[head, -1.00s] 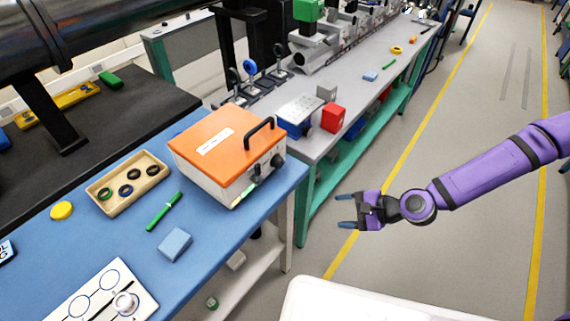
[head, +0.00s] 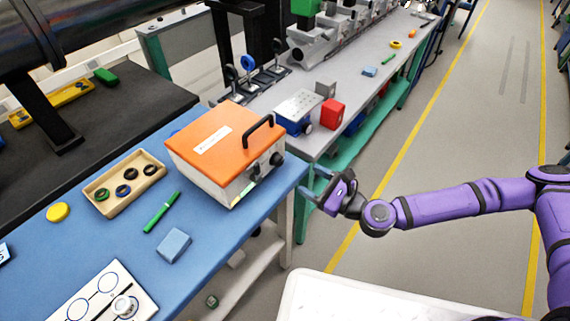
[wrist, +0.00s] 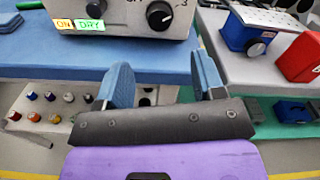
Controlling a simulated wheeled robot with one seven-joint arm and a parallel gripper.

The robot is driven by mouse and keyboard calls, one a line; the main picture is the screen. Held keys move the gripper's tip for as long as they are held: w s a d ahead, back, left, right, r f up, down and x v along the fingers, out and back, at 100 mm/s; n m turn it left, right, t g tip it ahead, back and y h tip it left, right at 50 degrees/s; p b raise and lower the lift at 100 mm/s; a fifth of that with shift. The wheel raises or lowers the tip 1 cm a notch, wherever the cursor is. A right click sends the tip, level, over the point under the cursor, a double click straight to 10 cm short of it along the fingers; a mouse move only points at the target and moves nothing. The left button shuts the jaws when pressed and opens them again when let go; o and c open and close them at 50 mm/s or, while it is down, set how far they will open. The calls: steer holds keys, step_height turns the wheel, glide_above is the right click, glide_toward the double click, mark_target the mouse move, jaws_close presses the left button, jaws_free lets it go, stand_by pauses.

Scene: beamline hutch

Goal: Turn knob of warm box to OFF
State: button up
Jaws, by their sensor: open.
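The warm box (head: 215,150), with an orange lid and black handle, stands at the right end of the blue bench. Its front panel has a black knob (head: 277,159). In the wrist view a black knob with a white pointer mark (wrist: 160,15) shows near a "3", and a second dark knob (wrist: 96,8) is cut off at the top edge. A yellow and green display (wrist: 80,26) reads ON and DRY. My gripper (head: 308,182) is open and empty, right of the box and apart from it. Its blue fingers (wrist: 160,80) point toward the panel.
A wooden tray of rings (head: 124,183), a green marker (head: 161,212) and a blue block (head: 174,245) lie on the bench (head: 215,237). A red block (head: 332,113) stands on the grey table behind. The floor aisle (head: 450,140) is clear.

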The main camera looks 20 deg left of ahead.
mark_target(281, 162)
steer(key=x, duration=0.9)
steer(key=shift+c, duration=0.3)
steer(key=c, duration=0.9)
